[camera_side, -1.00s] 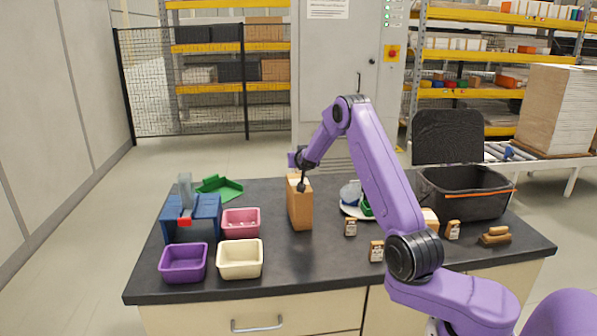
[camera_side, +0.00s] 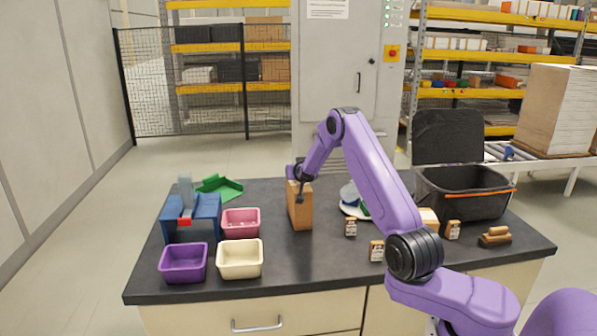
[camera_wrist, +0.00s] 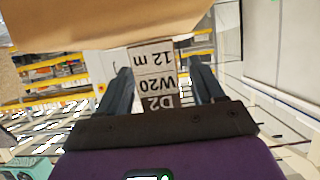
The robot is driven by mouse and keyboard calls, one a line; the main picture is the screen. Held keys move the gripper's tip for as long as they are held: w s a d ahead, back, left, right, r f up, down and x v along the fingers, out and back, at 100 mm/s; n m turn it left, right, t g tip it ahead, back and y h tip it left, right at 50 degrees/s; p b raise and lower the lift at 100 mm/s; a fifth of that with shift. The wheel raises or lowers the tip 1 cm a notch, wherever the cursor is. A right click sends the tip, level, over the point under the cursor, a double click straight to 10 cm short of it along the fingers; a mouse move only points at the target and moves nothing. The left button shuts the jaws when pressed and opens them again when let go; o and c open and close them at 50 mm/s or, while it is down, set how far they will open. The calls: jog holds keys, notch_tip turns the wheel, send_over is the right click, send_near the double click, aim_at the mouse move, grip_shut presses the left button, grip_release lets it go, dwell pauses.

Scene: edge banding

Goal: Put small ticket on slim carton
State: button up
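The slim carton (camera_side: 301,212) is a tall brown box standing upright on the dark bench. My gripper (camera_side: 300,194) is at its top, fingers pointing down; whether they touch it is unclear. In the wrist view the small ticket (camera_wrist: 155,78), white with upside-down "12 m", "W20" and "D2", is between the fingers of my gripper (camera_wrist: 163,75). It appears held, though a narrow gap shows by the right finger. A brown carton surface (camera_wrist: 160,20) fills the top of that view, close to the ticket's far edge. I cannot make out the ticket in the side view.
Purple (camera_side: 183,263), cream (camera_side: 240,259) and pink (camera_side: 241,222) bins and a blue device (camera_side: 205,219) stand left of the carton. Small labelled blocks (camera_side: 377,251) (camera_side: 350,227) are to the right. A black crate (camera_side: 466,195) is at back right. The bench front centre is clear.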

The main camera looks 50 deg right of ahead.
jog(key=shift+r, duration=0.15)
jog(key=v, duration=1.2)
jog(key=w+a+n+y, duration=0.3)
jog(key=a+n+y, duration=0.4)
jog(key=a, duration=1.3)
jog(key=s+a+n+g+y, duration=0.2)
jog(key=s+a+n+y, duration=0.25)
jog(key=s+a, duration=0.6)
jog(key=s+a+n+g+y, duration=0.1)
jog(key=s+a+n+g, duration=0.2)
jog(key=s, duration=0.5)
jog(key=s+a+n+g, duration=0.2)
jog(key=s+a, duration=0.2)
jog(key=s, duration=0.4)
jog(key=s+d+r+n+g+h, duration=0.1)
jog(key=s+d+n, duration=0.4)
jog(key=s, duration=1.1)
jog(key=shift+s+d+r+g+h, duration=0.15)
jog(key=shift+d+r+g+h, duration=0.1)
jog(key=shift+d+g+h, duration=0.5)
